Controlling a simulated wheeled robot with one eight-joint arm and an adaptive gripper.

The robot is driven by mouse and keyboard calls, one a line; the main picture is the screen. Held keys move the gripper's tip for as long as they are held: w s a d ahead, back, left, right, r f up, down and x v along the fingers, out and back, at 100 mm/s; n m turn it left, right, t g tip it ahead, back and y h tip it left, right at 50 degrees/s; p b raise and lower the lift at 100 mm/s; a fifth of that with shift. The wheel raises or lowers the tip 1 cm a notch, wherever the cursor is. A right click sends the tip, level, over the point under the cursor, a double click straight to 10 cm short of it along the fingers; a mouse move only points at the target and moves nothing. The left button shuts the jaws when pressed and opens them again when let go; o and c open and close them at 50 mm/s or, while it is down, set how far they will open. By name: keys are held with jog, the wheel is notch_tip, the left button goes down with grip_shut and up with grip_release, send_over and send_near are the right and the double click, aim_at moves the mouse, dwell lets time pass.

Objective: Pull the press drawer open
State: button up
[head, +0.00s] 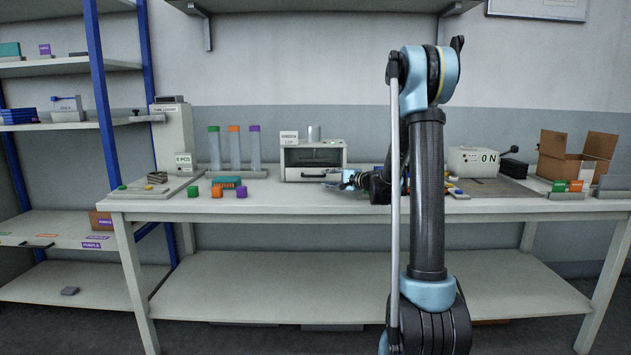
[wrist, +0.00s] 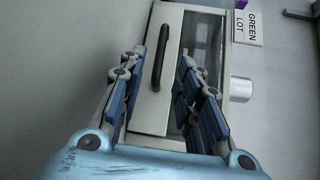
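The press (head: 313,160) is a light grey box with a dark window, standing at the back middle of the workbench. Its drawer front (wrist: 150,118) carries a dark bar handle (wrist: 161,58) and looks closed in the head view. In the wrist view my gripper (wrist: 160,58) is open, with one finger on each side of the handle in the picture. I cannot tell whether the fingers reach around the bar or stop short of it. In the head view my gripper (head: 343,180) is small and partly hidden by my arm, low by the press's right front.
A sign reading GREEN LOT (wrist: 248,28) and a metal cylinder (wrist: 241,89) are on the press. Coloured blocks (head: 217,191) lie left on the bench (head: 290,202), near capped tubes (head: 235,150). A white box (head: 473,161) and an open carton (head: 575,158) stand right.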

aim_at(314, 172)
jog(key=x, duration=0.8)
jog(key=shift+w+a, duration=0.25)
grip_shut()
